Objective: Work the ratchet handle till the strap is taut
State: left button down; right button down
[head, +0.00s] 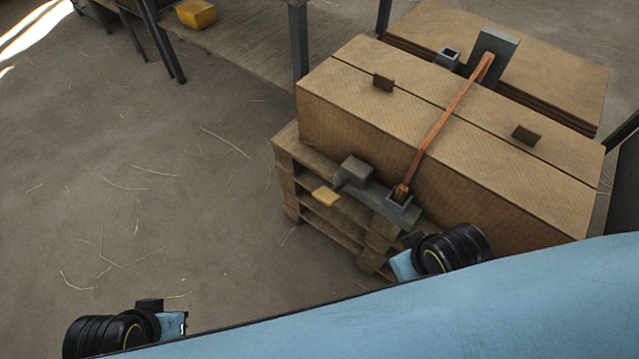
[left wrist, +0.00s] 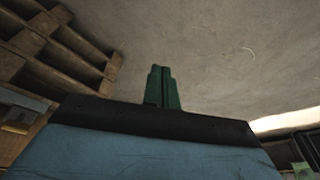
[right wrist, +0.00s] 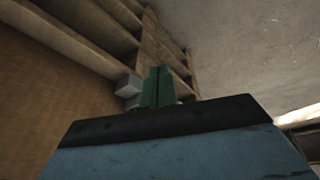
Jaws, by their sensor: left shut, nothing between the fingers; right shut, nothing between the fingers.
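An orange strap (head: 445,125) runs over the top of a large cardboard box (head: 400,140) from a grey bracket at the back to a grey ratchet bracket (head: 390,205) at the front. It lies close to the box; I cannot tell how tight it is. The ratchet handle has a grey block (head: 353,172) and a yellow grip (head: 325,197) and sticks out to the left. My right gripper (right wrist: 157,82) is shut and empty, apart from the handle, near the box front. My left gripper (left wrist: 163,82) is shut and empty, far left of the ratchet over open floor.
The box stands on a wooden pallet (head: 287,165). More flat cardboard (head: 560,75) lies behind it. A table or rack with metal legs (head: 299,45) and a yellow object (head: 197,13) are at the back left. The straw-strewn floor (head: 150,170) at left is free.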

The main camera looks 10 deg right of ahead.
aim_at(322, 191)
pick_arm(q)
jog(key=shift+w, duration=0.2)
pick_arm(e)
jog(key=shift+s+f, duration=0.1)
jog(key=shift+s, duration=0.05)
